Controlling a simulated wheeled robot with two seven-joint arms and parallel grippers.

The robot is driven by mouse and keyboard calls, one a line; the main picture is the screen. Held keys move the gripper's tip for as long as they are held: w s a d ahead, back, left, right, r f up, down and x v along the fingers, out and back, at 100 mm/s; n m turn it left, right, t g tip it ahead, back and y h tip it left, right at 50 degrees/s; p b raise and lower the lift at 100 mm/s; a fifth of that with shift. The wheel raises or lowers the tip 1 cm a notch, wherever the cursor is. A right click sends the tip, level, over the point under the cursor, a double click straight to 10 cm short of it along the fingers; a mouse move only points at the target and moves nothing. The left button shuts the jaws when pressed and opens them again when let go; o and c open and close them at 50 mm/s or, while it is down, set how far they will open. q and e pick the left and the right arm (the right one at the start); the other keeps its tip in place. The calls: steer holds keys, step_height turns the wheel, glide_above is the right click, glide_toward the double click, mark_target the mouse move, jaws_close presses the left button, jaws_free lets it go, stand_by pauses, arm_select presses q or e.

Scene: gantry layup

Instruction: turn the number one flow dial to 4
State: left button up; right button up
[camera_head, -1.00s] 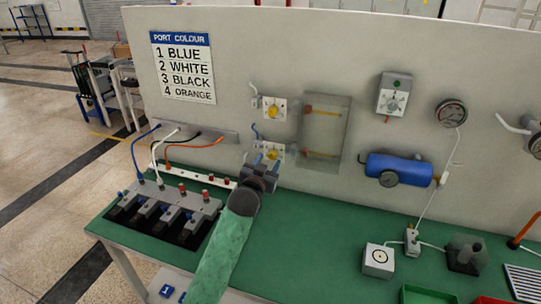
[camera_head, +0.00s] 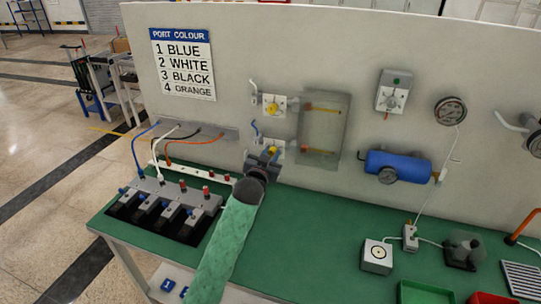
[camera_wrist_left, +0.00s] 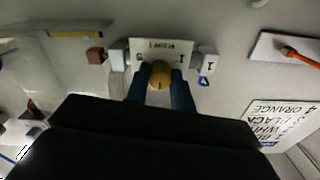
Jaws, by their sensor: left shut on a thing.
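The number one flow dial is the lower of two yellow-knobbed dials on the upright panel. Its white plate (camera_head: 275,146) shows just above my left gripper (camera_head: 266,157), which hides part of it. In the left wrist view the round yellow knob (camera_wrist_left: 160,75) sits between my two fingers, and the gripper (camera_wrist_left: 160,88) is shut on it. The plate (camera_wrist_left: 148,47) appears upside down there, with a small "1" tag (camera_wrist_left: 209,68) beside it. The dial's setting is too small to read. My right gripper is not in view.
The other yellow dial (camera_head: 271,106) is directly above. A clear-fronted box (camera_head: 325,125) is close on the right. A port colour sign (camera_head: 183,65) hangs at upper left. Coloured hoses run to a valve block (camera_head: 165,195) on the green bench (camera_head: 300,240). A blue tank (camera_head: 398,164) is further right.

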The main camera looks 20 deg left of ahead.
arm_select(q)
steer(key=shift+m, duration=0.3)
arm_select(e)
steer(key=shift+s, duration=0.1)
arm_select(q)
steer(key=m, duration=0.3)
steer(key=shift+m+p, duration=0.3)
steer(key=shift+p, duration=0.05)
steer(key=m, duration=0.3)
steer(key=shift+m+p, duration=0.3)
steer(key=shift+m, duration=0.4)
steer(key=shift+m+p, duration=0.35)
steer(key=shift+m, duration=1.15)
steer(key=shift+f, duration=0.1)
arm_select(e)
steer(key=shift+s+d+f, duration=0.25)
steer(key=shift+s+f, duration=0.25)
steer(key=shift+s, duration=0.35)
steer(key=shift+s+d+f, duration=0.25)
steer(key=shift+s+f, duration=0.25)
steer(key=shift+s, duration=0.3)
